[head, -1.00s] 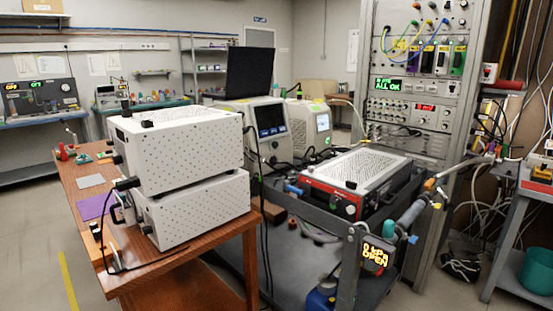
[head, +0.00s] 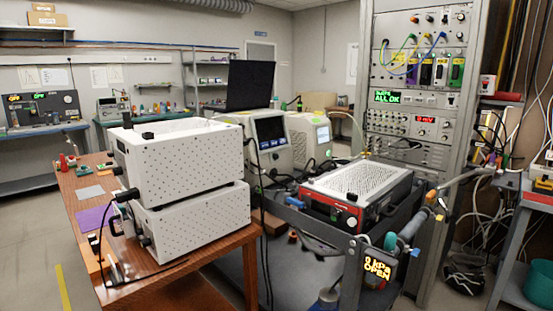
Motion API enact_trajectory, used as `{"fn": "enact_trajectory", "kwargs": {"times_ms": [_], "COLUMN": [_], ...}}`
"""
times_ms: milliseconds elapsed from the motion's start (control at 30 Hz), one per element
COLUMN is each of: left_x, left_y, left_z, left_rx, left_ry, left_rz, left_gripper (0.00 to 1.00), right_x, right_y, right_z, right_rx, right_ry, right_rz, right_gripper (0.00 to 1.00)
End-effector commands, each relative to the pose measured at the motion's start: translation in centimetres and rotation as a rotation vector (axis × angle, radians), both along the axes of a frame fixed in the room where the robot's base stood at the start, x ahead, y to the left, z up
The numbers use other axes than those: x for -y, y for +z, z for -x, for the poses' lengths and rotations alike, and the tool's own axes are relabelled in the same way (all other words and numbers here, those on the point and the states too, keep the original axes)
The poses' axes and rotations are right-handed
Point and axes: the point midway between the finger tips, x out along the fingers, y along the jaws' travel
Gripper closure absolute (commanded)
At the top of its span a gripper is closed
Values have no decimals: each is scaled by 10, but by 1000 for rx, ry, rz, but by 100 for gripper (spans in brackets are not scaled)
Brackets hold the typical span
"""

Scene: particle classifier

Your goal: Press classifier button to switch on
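No label shows which device is the classifier. A cream instrument with a dark blue screen (head: 271,132) stands behind the white boxes. A second cream instrument with a small lit screen (head: 323,134) stands to its right. Two white perforated boxes (head: 185,163) are stacked on a wooden table. I cannot make out a button marked for the classifier. Neither of my grippers is in view.
The wooden table (head: 190,268) stands at the left front, the dark grey cart (head: 318,262) to its right. An equipment rack (head: 424,121) reads "ALL OK". Floor is open at the left.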

Motion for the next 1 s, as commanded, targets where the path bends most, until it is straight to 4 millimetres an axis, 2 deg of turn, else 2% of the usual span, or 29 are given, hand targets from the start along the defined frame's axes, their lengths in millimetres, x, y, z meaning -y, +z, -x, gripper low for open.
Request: {"fn": "enact_trajectory", "kwargs": {"times_ms": [33, 167, 200, 1000], "left_x": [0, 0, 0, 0], "left_y": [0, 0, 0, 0], "left_z": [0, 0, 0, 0], "left_rx": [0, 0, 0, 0], "left_ry": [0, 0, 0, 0], "left_rz": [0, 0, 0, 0], "left_gripper": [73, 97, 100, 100], "right_x": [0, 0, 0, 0], "right_y": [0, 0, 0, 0], "right_z": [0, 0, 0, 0], "right_rx": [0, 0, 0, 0], "right_ry": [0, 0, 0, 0], "right_rz": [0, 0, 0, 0], "right_gripper": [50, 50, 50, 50]}}
